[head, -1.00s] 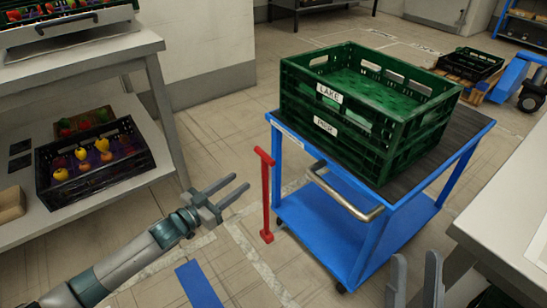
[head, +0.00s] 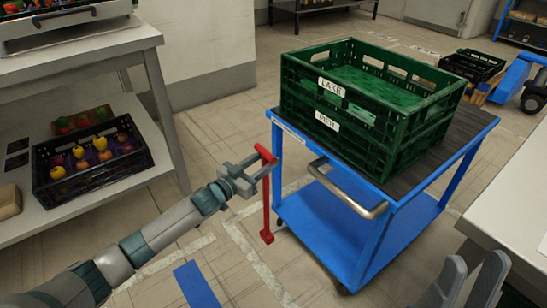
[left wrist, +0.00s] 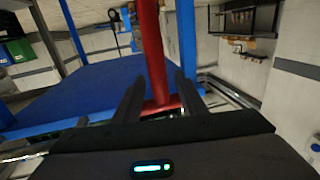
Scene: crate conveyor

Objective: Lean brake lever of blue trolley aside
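The red brake lever (head: 266,208) stands upright beside the near left corner of the blue trolley (head: 364,226), with a short crossbar on top. My left gripper (head: 262,164) is at the lever's upper part, just below the crossbar. In the left wrist view the red lever (left wrist: 152,50) passes between the two spread fingers (left wrist: 160,82). My right gripper (head: 474,266) is open and empty at the lower right.
Two stacked green crates (head: 405,135) sit on the trolley's dark top, and a metal push handle (head: 345,190) sticks out toward me. A grey shelf table (head: 75,65) with fruit crates stands left. A white table (head: 520,210) is at right. Floor around the lever is open.

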